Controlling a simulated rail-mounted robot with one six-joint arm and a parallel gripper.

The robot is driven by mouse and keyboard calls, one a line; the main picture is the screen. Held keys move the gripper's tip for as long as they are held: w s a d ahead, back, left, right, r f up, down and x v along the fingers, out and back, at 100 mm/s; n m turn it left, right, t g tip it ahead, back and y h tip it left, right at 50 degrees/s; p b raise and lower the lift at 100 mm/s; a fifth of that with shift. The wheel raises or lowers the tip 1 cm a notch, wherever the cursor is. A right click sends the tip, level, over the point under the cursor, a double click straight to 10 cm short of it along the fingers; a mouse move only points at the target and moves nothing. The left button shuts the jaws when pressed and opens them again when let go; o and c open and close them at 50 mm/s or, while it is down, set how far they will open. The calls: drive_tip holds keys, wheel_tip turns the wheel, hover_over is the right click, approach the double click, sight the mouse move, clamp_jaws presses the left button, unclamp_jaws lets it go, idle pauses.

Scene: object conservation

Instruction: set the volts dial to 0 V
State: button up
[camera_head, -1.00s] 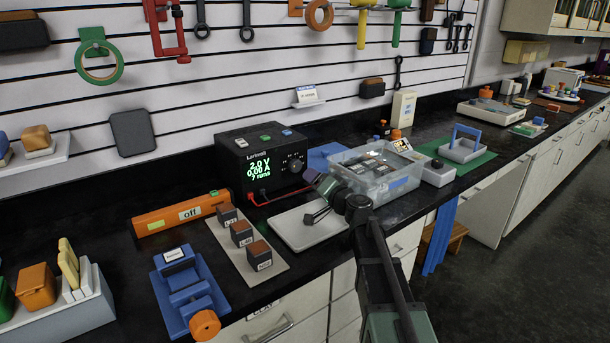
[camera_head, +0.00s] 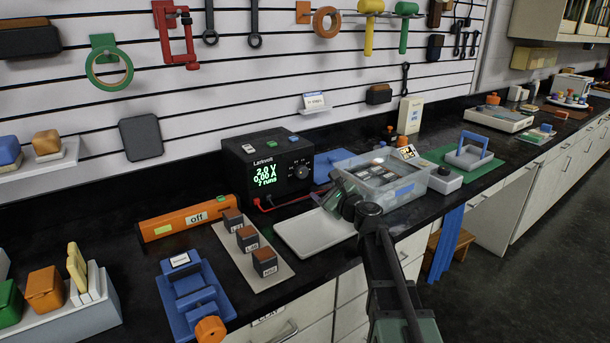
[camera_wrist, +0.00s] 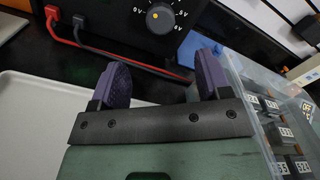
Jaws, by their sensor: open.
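The black power supply (camera_head: 254,161) stands at the back of the bench; its green display reads 2.0 V, 0.00 A and 7 runs. Its round volts dial (camera_head: 302,171) is on the right of the front panel. In the wrist view the dial (camera_wrist: 160,18) is at the top, with a yellow mark and a printed scale around it, partly cut off by the frame. My gripper (camera_wrist: 163,72) is open and empty, its two purple-padded fingers apart, below the dial and not touching it. In the head view the fingertips are hard to make out.
Red and black leads (camera_wrist: 95,52) run from the panel across the bench below the dial. A clear bin (camera_head: 405,192) of labelled blocks stands close to my gripper's right. A pale tray (camera_head: 313,234) lies in front of the supply. An orange device marked off (camera_head: 185,218) lies left.

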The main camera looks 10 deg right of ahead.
sight(302, 174)
drive_tip(key=x, duration=1.1)
drive_tip(key=shift+s, duration=0.1)
drive_tip(key=c, duration=0.9)
drive_tip(key=shift+c, duration=0.2)
drive_tip(key=shift+n, duration=0.4)
drive_tip(key=n, duration=0.2)
drive_tip(key=shift+n, duration=0.3)
drive_tip(key=n, duration=0.4)
drive_tip(key=shift+f, duration=0.1)
drive_tip(key=shift+n, duration=0.3)
